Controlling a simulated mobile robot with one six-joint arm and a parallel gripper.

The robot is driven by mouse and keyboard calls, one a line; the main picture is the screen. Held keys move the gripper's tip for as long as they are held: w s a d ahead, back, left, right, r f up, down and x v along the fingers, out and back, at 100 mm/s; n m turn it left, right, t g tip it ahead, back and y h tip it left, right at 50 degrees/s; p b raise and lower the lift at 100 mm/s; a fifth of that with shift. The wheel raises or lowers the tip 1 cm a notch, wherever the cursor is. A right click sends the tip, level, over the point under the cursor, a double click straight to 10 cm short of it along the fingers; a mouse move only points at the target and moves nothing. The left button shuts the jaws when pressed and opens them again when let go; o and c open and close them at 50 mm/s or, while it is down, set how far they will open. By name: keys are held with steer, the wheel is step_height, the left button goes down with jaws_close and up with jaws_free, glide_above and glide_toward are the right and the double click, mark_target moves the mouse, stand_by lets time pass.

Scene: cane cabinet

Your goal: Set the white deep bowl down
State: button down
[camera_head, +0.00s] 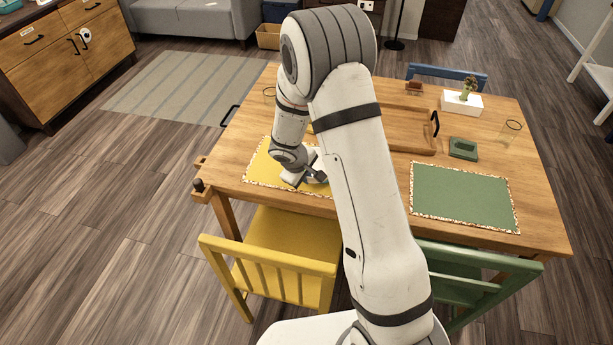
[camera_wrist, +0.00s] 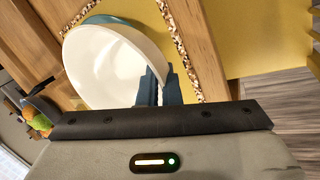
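The white deep bowl (camera_wrist: 105,65) fills the upper left of the wrist view, tilted in the picture. My gripper (camera_wrist: 160,82) is shut on its rim, one finger on each side of the wall. In the head view my gripper (camera_head: 312,178) is over the yellow placemat (camera_head: 262,168) on the table, and the bowl is mostly hidden by my arm. A teal rim (camera_wrist: 112,19) shows behind the bowl in the wrist view. I cannot tell whether the bowl touches what is below it.
On the wooden table (camera_head: 535,215) are a green placemat (camera_head: 462,195), a wooden tray (camera_head: 405,128), a green dish (camera_head: 463,148), a white planter (camera_head: 462,103) and a clear glass (camera_head: 510,130). A yellow chair (camera_head: 270,262) and a green chair (camera_head: 475,270) stand at the near edge.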

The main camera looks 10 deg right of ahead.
steer(key=shift+f+b, duration=0.6)
steer(key=shift+b, duration=0.2)
steer(key=c, duration=1.6)
jaws_free()
steer(key=shift+r, duration=0.2)
steer(key=shift+r+p, duration=0.25)
steer(key=shift+p, duration=0.3)
steer(key=v, duration=1.2)
steer(key=s+d+r+m, duration=0.5)
steer(key=s+d+r, duration=0.2)
steer(key=s+r, duration=0.45)
steer(key=s+r+m+y, duration=0.1)
steer(key=s, duration=0.3)
steer(key=s+d+r+m+y, duration=0.1)
steer(key=s+r, duration=0.1)
steer(key=s, duration=0.2)
steer(key=s+r+m+y, duration=0.1)
steer(key=s+r+m, duration=0.1)
steer(key=s, duration=0.2)
steer(key=shift+s+d+p, duration=0.3)
steer(key=shift+d, duration=0.05)
